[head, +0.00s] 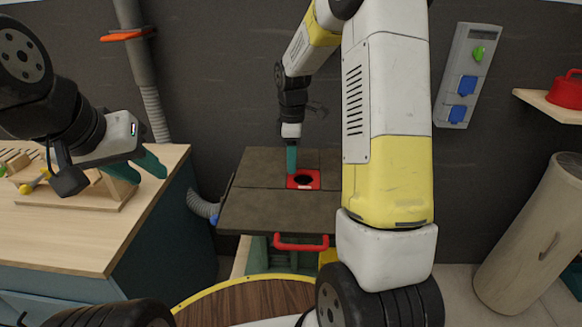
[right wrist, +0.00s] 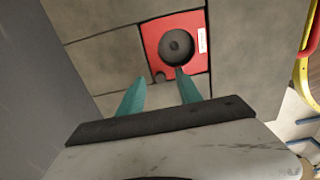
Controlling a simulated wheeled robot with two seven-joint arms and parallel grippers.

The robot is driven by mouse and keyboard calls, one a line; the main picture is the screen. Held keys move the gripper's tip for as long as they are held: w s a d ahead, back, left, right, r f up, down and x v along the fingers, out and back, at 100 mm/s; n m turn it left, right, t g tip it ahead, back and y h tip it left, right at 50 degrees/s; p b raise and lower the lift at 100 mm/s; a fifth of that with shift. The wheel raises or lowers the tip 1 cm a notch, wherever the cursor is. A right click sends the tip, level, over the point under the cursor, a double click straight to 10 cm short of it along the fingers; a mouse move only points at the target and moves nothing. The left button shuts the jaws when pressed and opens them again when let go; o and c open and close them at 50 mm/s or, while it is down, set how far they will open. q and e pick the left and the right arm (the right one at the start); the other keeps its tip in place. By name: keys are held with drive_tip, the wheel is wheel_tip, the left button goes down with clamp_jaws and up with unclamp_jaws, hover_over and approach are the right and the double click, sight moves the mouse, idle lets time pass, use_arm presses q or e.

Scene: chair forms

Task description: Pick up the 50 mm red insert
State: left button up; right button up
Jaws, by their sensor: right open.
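The red insert (head: 315,174) is a square red plate with a round dark opening, lying in the grey table top. In the right wrist view the red insert (right wrist: 155,38) has a white label too small to read and a small dark round spot near one corner. My right gripper (head: 291,168) points down over the table at the insert's left side. In the right wrist view its teal fingers (right wrist: 162,84) are apart with nothing between them; one tip overlaps the insert's edge in the picture. My left gripper (head: 143,170) is open and empty above the wooden bench.
The grey table (head: 258,208) has a red handle (head: 300,245) at its front. The wooden bench (head: 80,235) with a wooden rack stands at left. A round wooden top (head: 245,305) is in front, a pale cylinder (head: 525,240) at right. My right arm hides the table's right part.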

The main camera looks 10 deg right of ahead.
drive_tip(key=shift+f, duration=0.45)
clamp_jaws()
